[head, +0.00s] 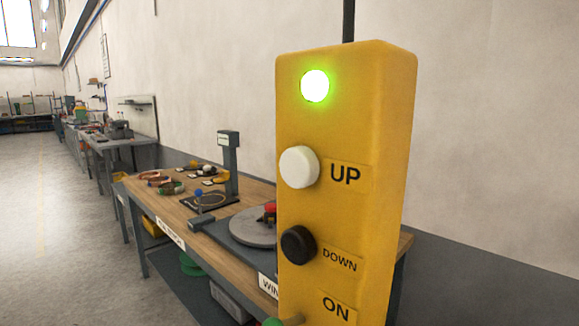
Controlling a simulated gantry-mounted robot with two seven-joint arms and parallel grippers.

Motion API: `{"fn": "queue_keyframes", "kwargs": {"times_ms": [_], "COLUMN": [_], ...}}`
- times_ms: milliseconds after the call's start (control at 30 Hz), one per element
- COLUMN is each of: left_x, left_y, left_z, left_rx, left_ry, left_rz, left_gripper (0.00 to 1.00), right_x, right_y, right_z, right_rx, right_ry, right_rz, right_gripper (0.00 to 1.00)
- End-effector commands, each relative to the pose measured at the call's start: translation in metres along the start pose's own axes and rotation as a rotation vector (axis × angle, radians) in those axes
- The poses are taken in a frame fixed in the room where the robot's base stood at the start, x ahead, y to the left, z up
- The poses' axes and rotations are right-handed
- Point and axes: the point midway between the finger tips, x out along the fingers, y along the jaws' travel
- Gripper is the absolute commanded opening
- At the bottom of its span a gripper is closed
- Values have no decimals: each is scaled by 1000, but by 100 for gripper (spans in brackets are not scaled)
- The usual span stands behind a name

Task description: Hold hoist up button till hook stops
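A yellow hoist control box (345,130) hangs upright, large and close, right of centre in the head view. A lit green lamp (314,86) is at its top. Below it are a white button (299,167) labelled UP and a black button (298,244) labelled DOWN. An ON label (336,308) is near the bottom, with a green knob (273,322) partly cut off by the frame edge. The white button stands out from the box face and nothing touches it. The hook is not in view. Neither of my grippers is in view.
A wooden workbench (160,210) stands behind the box, carrying a grey round turntable (250,228), a grey post (230,165) and coils (170,186). More benches line the wall farther back. Open floor (50,230) lies at the left.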

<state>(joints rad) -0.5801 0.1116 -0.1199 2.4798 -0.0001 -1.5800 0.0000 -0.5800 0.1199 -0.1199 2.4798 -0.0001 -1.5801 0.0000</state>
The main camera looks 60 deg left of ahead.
Motion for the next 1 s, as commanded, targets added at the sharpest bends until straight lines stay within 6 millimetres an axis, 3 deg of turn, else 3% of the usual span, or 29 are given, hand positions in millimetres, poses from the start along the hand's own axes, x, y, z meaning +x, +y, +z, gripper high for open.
{"fn": "queue_keyframes", "kwargs": {"times_ms": [33, 300, 1000], "left_x": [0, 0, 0], "left_y": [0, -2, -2], "left_z": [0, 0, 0], "left_rx": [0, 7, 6], "left_ry": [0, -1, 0], "left_rz": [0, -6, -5], "left_gripper": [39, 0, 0], "right_x": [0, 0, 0], "right_y": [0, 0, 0], "right_z": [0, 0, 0], "right_rx": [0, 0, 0], "right_ry": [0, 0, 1], "right_rz": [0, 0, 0], "right_gripper": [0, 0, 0]}}
